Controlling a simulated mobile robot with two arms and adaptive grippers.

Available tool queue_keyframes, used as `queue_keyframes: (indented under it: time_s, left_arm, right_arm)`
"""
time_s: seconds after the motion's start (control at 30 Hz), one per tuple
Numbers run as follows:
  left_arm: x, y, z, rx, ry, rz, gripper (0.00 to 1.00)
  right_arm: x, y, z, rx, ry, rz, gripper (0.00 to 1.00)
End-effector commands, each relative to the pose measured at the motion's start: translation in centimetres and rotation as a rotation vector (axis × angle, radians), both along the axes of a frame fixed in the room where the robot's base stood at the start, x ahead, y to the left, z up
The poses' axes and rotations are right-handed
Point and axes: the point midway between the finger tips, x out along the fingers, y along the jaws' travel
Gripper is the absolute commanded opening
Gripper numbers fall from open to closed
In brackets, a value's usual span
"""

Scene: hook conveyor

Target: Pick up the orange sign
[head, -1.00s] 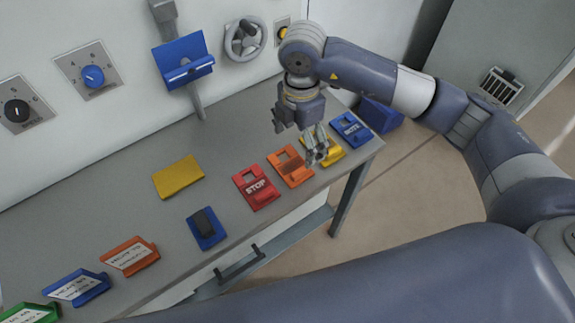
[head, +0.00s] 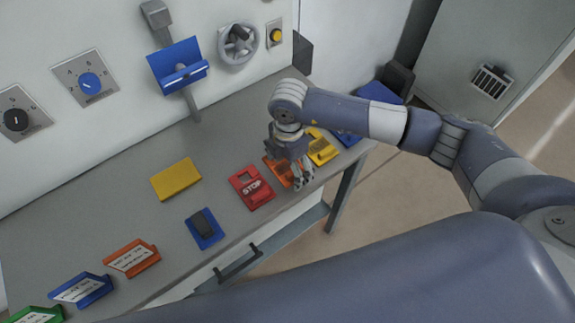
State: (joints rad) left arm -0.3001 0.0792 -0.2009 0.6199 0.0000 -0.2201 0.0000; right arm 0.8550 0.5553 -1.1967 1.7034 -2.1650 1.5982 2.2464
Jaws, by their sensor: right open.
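An orange sign (head: 279,173) lies on the grey workbench in a row of signs, between the red STOP sign (head: 251,188) and a yellow sign (head: 321,147). My right gripper (head: 302,181) is open, fingers pointing down, right over the orange sign and covering much of it. I cannot tell whether the fingers touch it. Another orange piece with a white label (head: 132,258) lies farther left on the bench. My left gripper is out of view.
The workbench (head: 110,205) also holds a yellow block (head: 176,179), a blue piece with a dark top (head: 204,228) and blue and green labelled signs at the left. A blue holder (head: 178,66), dials and a handwheel (head: 238,44) are on the wall behind.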

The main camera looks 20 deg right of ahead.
Motion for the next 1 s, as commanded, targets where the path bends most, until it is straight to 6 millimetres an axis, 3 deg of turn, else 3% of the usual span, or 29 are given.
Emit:
queue_keyframes:
  time_s: [0.03,0.23,0.5,1.0]
  left_arm:
    - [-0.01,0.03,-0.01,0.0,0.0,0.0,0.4]
    - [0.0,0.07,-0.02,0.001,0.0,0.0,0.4]
    - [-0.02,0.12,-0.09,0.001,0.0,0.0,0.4]
    - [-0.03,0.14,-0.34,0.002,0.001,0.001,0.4]
  right_arm:
    - [-0.02,0.02,0.0,0.0,0.0,0.0,0.85]
    - [-0.1,-0.01,-0.05,-0.001,0.003,0.001,0.4]
    - [-0.21,-0.08,-0.41,-0.003,0.005,-0.001,0.0]
    - [-0.18,-0.16,-0.35,-0.004,0.005,-0.002,0.0]
